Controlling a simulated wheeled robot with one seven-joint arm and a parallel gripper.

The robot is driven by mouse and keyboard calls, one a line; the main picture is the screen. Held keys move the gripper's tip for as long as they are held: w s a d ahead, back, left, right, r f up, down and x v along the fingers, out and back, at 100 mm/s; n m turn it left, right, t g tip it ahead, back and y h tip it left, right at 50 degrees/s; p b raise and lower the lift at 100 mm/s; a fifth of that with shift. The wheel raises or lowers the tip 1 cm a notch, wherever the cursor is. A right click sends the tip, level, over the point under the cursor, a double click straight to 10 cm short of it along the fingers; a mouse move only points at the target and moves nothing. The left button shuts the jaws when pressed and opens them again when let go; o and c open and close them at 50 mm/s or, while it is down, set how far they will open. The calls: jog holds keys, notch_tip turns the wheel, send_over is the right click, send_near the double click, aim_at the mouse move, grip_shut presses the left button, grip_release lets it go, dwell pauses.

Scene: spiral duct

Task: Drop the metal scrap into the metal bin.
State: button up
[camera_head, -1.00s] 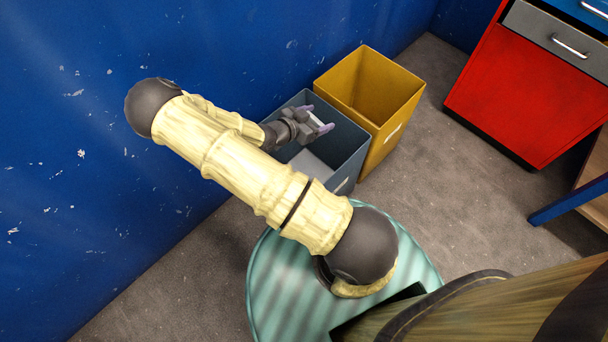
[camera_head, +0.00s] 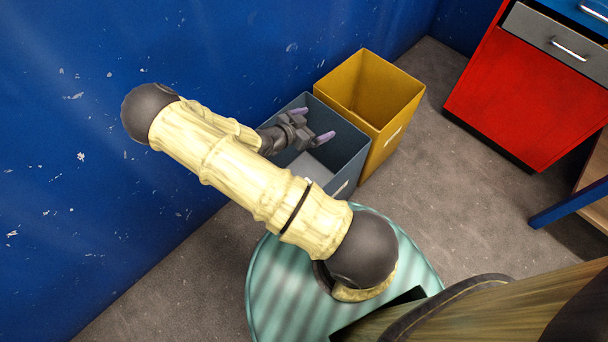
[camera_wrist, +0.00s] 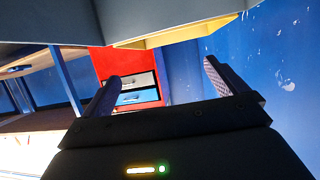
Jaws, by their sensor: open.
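A blue-grey open bin (camera_head: 350,140) stands by the blue wall; its label is too small to read, so I cannot tell by it that this is the metal bin. My gripper (camera_head: 314,124) is over this bin's opening, with its purple-tipped fingers apart. In the wrist view my gripper (camera_wrist: 162,72) has nothing between its fingers. I cannot make out the metal scrap in any view. A pale grey patch shows low inside the blue-grey bin; I cannot tell whether it is scrap or the bin's floor. My arm hides part of the bin.
A yellow bin (camera_head: 395,120) with a small white label stands against the blue-grey bin's right side. A red cabinet (camera_head: 525,95) with a grey drawer is at the upper right. A blue wall (camera_head: 150,60) rises behind the bins. Grey floor (camera_head: 450,200) is clear between the bins and cabinet.

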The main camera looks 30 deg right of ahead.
jog(key=p+v, duration=0.4)
jog(key=v, duration=1.2)
jog(key=shift+a, duration=0.15)
jog(key=shift+s, duration=0.15)
jog(key=w+a+r+n+t+y, duration=0.1)
jog(key=w+a+r+n+y, duration=0.1)
jog(key=r+n+y, duration=0.3)
jog(key=w+a+r+n+t+y, duration=0.1)
jog(key=w+a+r+n+y, duration=0.15)
jog(key=r+y, duration=0.35)
jog(key=s+d+r+n+g+y, duration=0.1)
jog(key=s+d+r+n, duration=0.25)
jog(key=s, duration=0.25)
jog(key=s+d+r+n+g+y, duration=0.1)
jog(key=s+d+r+n+g, duration=0.1)
jog(key=s+r+n, duration=0.4)
notch_tip(320, 180, up, 30)
jog(key=s+m+p, duration=0.1)
jog(key=m+p, duration=0.1)
jog(key=p, duration=2.9)
jog(key=shift+f, duration=0.2)
